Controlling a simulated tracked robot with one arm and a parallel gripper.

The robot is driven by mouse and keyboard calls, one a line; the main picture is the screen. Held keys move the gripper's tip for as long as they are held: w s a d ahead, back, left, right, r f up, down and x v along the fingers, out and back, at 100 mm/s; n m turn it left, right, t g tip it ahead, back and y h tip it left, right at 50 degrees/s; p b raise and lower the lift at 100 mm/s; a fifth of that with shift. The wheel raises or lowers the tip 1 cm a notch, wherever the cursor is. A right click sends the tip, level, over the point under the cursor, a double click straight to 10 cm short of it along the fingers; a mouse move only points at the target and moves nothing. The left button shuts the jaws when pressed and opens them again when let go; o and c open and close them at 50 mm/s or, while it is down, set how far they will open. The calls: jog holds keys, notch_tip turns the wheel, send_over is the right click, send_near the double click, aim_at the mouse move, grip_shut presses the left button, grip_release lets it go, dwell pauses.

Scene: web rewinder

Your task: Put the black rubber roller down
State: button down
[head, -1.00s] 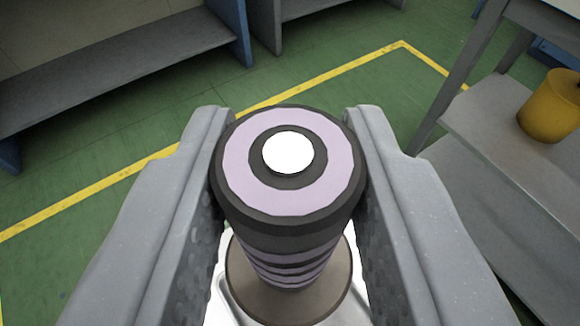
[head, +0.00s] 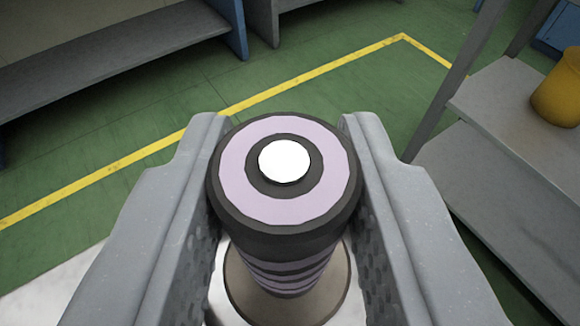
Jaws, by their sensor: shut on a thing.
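The black rubber roller (head: 284,228) stands on end between the two fingers of my gripper (head: 284,122) in the head view. Its top end shows a dark rim, a lilac ring, a dark inner ring and a white centre. Dark and lilac bands run down its side. My gripper is shut on it, one grey finger on each side. A wide brownish disc (head: 240,285) shows below the roller's body; I cannot tell whether it is part of the roller. The roller's underside is hidden.
A pale, shiny surface (head: 50,285) is at the lower left, beneath my gripper. A grey shelf unit (head: 500,110) stands at the right with a yellow container (head: 558,95) on it. Grey benches (head: 110,60) stand at the back. Green floor (head: 330,95) with a yellow line lies between.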

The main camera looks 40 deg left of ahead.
jog(key=shift+r, duration=0.15)
jog(key=c, duration=1.1)
grip_release()
jog(key=p+v, duration=0.3)
jog(key=v, duration=0.9)
